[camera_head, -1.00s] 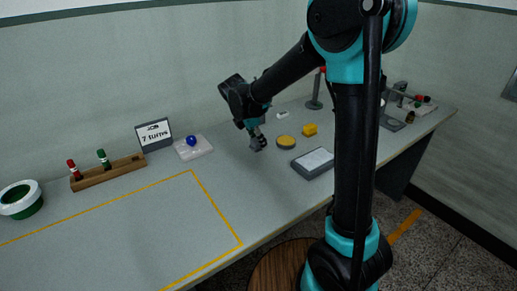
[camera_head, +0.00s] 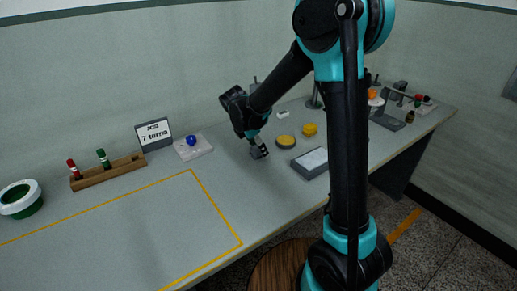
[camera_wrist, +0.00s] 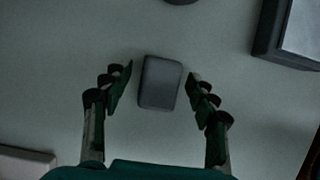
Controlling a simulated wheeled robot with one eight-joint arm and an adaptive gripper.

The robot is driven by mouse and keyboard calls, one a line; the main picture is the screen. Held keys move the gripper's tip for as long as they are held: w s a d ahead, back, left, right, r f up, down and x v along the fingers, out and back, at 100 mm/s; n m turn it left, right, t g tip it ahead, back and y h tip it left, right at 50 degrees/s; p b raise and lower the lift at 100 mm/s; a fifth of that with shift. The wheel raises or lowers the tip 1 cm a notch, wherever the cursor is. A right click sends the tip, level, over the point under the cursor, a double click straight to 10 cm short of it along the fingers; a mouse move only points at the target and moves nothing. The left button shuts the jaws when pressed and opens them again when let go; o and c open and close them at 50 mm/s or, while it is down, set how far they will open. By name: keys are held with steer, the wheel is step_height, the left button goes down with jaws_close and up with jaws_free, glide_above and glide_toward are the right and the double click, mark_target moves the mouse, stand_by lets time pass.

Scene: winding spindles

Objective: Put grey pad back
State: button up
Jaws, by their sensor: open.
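The grey pad (camera_wrist: 160,82) is a small dark grey block with rounded corners, lying on the table in the wrist view. My gripper (camera_wrist: 158,85) is open, with one finger on each side of the pad and a gap showing on both sides. In the head view my gripper (camera_head: 260,152) points down close to the tabletop, left of the yellow-topped disc. The pad is largely covered by the fingers there. I cannot tell the exact height of the fingertips above the table.
Near my gripper are a yellow-topped disc (camera_head: 285,141), a yellow block (camera_head: 310,129) and a dark tray with a pale top (camera_head: 311,163). A white plate with a blue ball (camera_head: 191,141) and a job sign (camera_head: 153,133) stand left. The outlined area (camera_head: 130,235) is clear.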

steer(key=v, duration=1.2)
steer(key=shift+r, duration=0.2)
